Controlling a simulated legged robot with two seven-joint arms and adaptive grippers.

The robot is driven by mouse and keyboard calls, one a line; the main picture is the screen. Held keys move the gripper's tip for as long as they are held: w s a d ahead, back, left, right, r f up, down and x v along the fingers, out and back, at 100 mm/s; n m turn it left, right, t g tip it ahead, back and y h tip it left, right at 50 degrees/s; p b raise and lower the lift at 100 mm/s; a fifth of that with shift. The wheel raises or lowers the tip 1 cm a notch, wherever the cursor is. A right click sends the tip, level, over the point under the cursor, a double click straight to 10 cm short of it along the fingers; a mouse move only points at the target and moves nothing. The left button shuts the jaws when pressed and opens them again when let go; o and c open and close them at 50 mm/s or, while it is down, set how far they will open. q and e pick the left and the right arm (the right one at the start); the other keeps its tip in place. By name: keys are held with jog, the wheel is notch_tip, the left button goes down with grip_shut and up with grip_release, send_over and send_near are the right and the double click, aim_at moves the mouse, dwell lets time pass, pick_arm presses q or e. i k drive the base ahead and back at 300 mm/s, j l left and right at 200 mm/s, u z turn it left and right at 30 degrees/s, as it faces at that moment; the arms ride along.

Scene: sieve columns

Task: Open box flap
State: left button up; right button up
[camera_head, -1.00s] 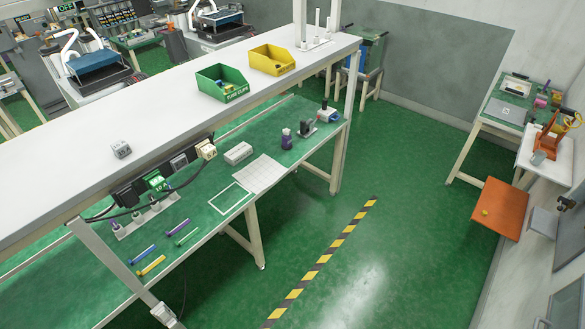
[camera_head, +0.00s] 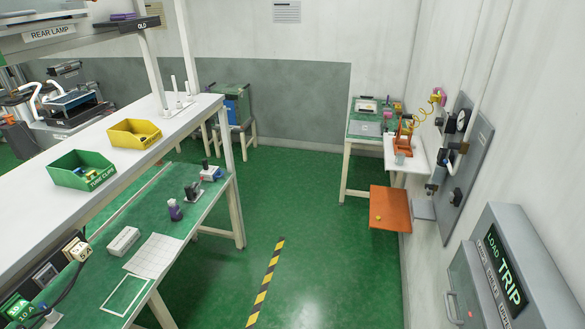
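A grey box (camera_head: 530,257) is at the lower right by the wall, cut off by the frame edges. A dark sign (camera_head: 507,267) on it reads "LOAD TRIP" in green and white. Its grey front panel (camera_head: 464,285) has a small handle (camera_head: 453,309) and looks closed, though its lower part is out of frame. I cannot tell for certain that this panel is the flap. Neither of my grippers is in view.
A green-topped workbench (camera_head: 190,215) with a white shelf runs along the left. The floor with a yellow-black stripe (camera_head: 265,284) is free in the middle. An orange board (camera_head: 390,207) juts out low, below a white wall shelf (camera_head: 410,153), ahead on the right.

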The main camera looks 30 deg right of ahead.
aim_at(467, 250)
jog(key=z, duration=2.4)
